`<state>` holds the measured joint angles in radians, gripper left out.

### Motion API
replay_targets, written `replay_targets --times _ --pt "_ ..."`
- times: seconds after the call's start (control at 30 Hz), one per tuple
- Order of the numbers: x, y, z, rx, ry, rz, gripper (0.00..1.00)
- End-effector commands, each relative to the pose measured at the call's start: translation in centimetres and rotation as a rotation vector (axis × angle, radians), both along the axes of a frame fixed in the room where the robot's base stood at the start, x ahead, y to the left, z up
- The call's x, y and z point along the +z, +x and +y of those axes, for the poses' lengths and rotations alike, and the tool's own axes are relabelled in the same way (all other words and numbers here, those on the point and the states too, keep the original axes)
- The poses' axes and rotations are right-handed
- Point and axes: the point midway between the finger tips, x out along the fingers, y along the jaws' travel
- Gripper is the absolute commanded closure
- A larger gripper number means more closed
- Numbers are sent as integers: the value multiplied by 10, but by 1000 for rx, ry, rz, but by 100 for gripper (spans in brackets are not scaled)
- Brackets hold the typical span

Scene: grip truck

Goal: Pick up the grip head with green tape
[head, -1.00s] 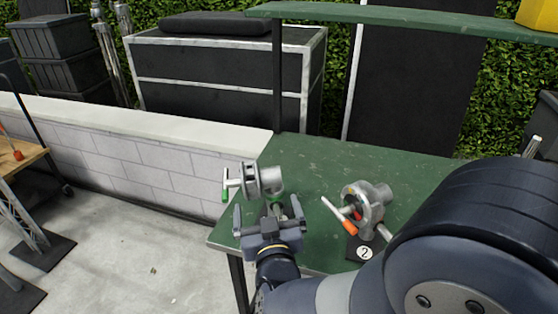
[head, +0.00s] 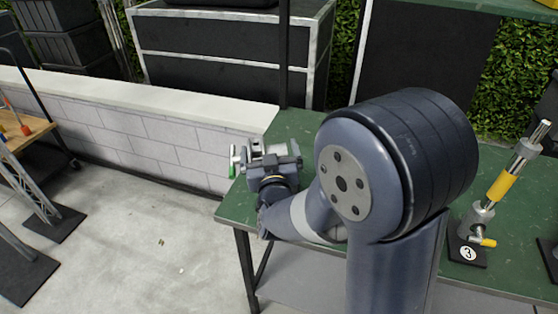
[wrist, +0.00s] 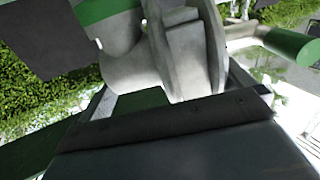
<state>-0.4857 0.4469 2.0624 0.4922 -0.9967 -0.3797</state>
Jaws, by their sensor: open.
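The grip head with green tape (head: 268,149) is a grey metal clamp at the left end of the green table. Its green-taped handle (head: 233,161) sticks out on the left. My gripper (head: 272,161) is open right at the head, partly covering it. In the wrist view the grip head's round grey discs (wrist: 180,50) fill the upper middle, close to and apparently between the open fingers. The green handle end (wrist: 290,44) shows at the right. Whether the fingers touch the metal cannot be told.
The green table (head: 218,212) runs to the right behind my arm. A post with yellow tape (head: 502,186) stands there on a base marked 3. A low white block wall (head: 150,145) is behind on the left.

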Motion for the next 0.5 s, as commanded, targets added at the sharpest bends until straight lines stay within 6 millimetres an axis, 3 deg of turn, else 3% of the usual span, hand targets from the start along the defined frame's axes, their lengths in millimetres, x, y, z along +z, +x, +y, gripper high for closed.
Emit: replay_targets --times 0.23,0.5 --pt "0 2 0 0 0 -1 0" --pt "0 2 0 0 0 0 21"
